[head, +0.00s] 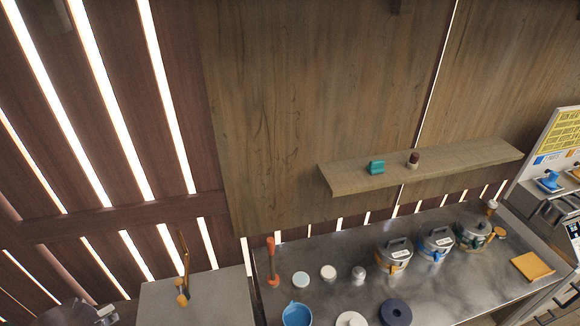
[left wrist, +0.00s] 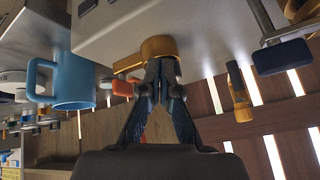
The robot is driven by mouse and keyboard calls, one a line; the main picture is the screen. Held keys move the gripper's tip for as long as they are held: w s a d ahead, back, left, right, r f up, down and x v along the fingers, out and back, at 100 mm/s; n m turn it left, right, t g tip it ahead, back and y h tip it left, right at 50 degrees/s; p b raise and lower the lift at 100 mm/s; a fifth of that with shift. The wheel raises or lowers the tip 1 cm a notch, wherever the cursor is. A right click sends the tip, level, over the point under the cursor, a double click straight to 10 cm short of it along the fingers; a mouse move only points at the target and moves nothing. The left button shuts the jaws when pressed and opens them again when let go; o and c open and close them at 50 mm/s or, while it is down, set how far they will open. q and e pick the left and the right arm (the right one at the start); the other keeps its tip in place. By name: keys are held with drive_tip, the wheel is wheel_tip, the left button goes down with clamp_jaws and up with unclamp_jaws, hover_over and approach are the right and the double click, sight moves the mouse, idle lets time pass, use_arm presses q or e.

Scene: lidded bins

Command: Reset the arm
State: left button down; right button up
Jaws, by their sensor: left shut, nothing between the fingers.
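My left gripper (left wrist: 165,68) shows in the left wrist view, with its two dark fingers meeting at the tips. It is shut and holds nothing. A gold-coloured cup-like thing (left wrist: 158,47) is right by the fingertips; I cannot tell whether they touch. The left wrist picture looks upside down, with the grey counter (left wrist: 200,25) at the top. I do not make out either gripper in the head view, and my right gripper is in neither view.
A blue mug (left wrist: 75,82) and a dark-blue-ended handle (left wrist: 283,57) flank the gripper. In the head view, several lidded pots (head: 393,257) stand on the metal counter (head: 340,245). A wooden shelf (head: 450,165) hangs above; slatted wall is at left.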

use_arm(q)
drive_tip(key=s+f+n+g, duration=0.1)
drive_tip(key=s+f+g, duration=0.3)
drive_tip(key=s, duration=0.4)
drive_tip(key=s+f+g+b, duration=0.1)
drive_tip(key=s+f, duration=0.1)
drive_tip(key=f, duration=1.4)
drive_tip(key=s+f+b, duration=0.2)
drive_tip(key=s+f, duration=0.1)
drive_tip(key=f, duration=1.4)
drive_tip(key=s+a+f+g+b, duration=0.1)
drive_tip(key=s+a+f, duration=0.1)
drive_tip(key=s+f, duration=1)
drive_tip(key=s, duration=0.2)
drive_tip(key=shift+s+a+f, duration=0.15)
drive_tip(key=shift+s+a, duration=0.15)
